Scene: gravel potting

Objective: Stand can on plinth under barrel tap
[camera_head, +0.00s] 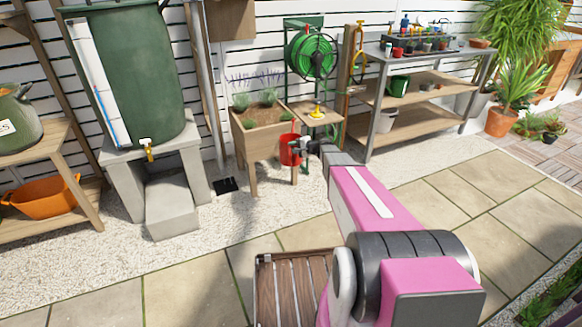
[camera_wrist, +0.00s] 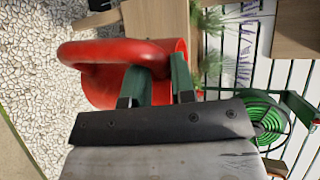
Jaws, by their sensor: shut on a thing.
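My gripper (camera_head: 303,146) is shut on the red can (camera_head: 289,150) and holds it up in front of the wooden planter. In the wrist view the can (camera_wrist: 105,86) sits between the fingers (camera_wrist: 162,86), its curved red handle towards the camera. The fingers cover part of the can. The green barrel (camera_head: 128,78) stands at the left on a grey concrete stand. Its brass tap (camera_head: 150,153) is low on the front. The low grey plinth (camera_head: 172,208) stands on the gravel below the tap, with a bare top. The can is to the right of the plinth, apart from it.
The wooden planter (camera_head: 262,142) with plants stands right of the barrel. A black flat item (camera_head: 226,186) lies on the gravel between them. An orange tub (camera_head: 42,197) is on a shelf at the far left. A slatted wooden item (camera_head: 290,290) is in front; paving is otherwise clear.

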